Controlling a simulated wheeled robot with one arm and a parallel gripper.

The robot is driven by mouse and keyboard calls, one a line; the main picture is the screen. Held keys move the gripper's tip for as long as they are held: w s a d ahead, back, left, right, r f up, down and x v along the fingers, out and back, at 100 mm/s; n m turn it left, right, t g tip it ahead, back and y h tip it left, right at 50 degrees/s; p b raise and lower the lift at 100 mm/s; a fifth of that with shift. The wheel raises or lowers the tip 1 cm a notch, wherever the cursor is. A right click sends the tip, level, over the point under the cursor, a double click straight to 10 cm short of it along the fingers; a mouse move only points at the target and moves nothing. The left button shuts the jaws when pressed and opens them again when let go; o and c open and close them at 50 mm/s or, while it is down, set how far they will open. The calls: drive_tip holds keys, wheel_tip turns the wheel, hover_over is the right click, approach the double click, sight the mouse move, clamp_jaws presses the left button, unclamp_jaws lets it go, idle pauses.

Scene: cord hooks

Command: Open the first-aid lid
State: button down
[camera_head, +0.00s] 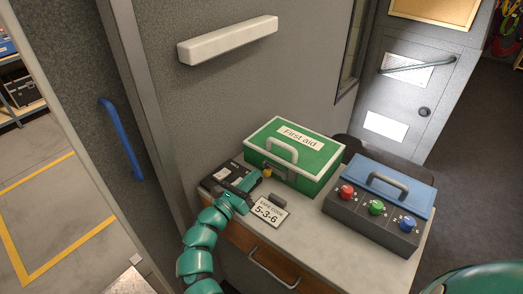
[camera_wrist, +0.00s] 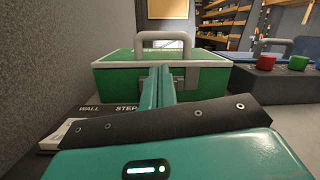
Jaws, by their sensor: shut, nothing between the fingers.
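The green first-aid box (camera_head: 316,163) stands on the cabinet top against the wall. Its lid (camera_head: 299,139) is closed and has a white rim, a "First aid" label and a grey handle (camera_head: 282,148). My gripper (camera_head: 262,177) is at the box's front left, low and close to its front face. In the wrist view my shut, empty fingers (camera_wrist: 162,75) point at the front of the box (camera_wrist: 118,78), just below the lid handle (camera_wrist: 165,36). The fingers hide part of the front and its latch area; I cannot tell whether they touch it.
A dark box with a blue lid (camera_head: 389,187) and red, green and blue buttons stands to the right. A "5-3-6" card (camera_head: 267,211) lies in front. A dark switch panel (camera_head: 217,176) sits at left, partly under my gripper. The wall rises close behind.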

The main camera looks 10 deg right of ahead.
drive_tip(key=shift+w+a+m+t, duration=0.1)
drive_tip(key=shift+m+t, duration=0.2)
drive_tip(key=shift+m, duration=0.8)
drive_tip(key=p+x, duration=0.3)
drive_tip(key=x, duration=0.5)
drive_tip(key=shift+w+r, duration=0.1)
drive_tip(key=shift+w, duration=0.05)
drive_tip(key=shift+f+x, duration=0.2)
drive_tip(key=shift+x, duration=0.7)
drive_tip(key=shift+r, duration=0.1)
